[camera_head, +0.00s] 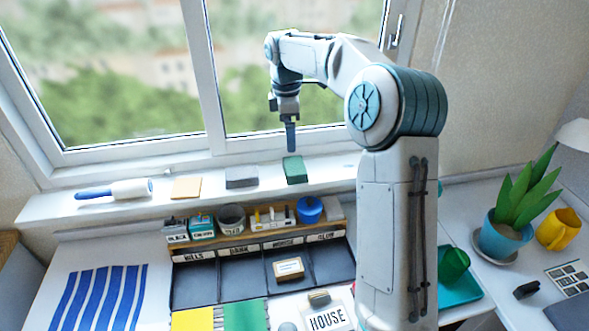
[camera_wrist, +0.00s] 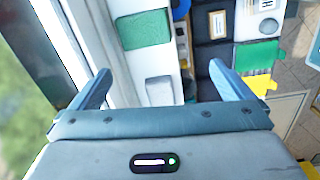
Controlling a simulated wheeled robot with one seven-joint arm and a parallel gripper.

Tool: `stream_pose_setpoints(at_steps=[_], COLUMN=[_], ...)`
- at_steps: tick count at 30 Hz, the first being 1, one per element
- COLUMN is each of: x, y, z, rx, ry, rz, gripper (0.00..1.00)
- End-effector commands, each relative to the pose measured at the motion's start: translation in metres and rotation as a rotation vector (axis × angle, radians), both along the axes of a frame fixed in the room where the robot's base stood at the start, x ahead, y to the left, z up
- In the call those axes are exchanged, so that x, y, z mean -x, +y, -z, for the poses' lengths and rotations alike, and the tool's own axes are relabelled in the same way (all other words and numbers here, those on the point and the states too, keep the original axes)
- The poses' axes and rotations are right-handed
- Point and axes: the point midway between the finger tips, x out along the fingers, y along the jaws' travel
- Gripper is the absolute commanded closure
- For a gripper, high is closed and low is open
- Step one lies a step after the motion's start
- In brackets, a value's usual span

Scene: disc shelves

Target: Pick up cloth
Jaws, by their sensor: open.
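Flat pieces lie along the white windowsill: a tan square (camera_head: 186,187), a grey folded-looking piece (camera_head: 241,177) and a green piece (camera_head: 295,170). Which one is the cloth I cannot tell for sure. My gripper (camera_head: 291,149) points down above the sill, close over the green piece in the head view. In the wrist view my gripper (camera_wrist: 158,67) has its two fingers wide apart with nothing held. The grey piece (camera_wrist: 159,91) shows between the fingers, below them, and the green piece (camera_wrist: 145,28) shows beyond the fingertips.
A roller with a blue handle (camera_head: 115,189) lies at the sill's left. Below the sill stands an organiser (camera_head: 262,238) with cups, a blue pot (camera_head: 309,208) and dark compartments. The window frame (camera_head: 200,75) rises close behind my gripper. A plant (camera_head: 515,205) stands right.

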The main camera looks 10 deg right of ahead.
Motion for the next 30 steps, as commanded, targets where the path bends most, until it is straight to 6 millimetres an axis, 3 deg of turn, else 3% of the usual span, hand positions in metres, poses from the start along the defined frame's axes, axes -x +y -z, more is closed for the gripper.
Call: stream_pose_setpoints(at_steps=[7, 11, 21, 30], x=[-0.026, -0.028, -0.028, -0.029], y=[-0.011, -0.012, -0.013, -0.016], z=[0.013, 0.022, 0.084, 0.108], rx=[-0.038, -0.042, -0.041, -0.041], ry=[0.022, 0.025, 0.027, 0.026], rz=[-0.098, -0.109, -0.109, -0.106], gripper=[0.0, 0.0, 0.0, 0.0])
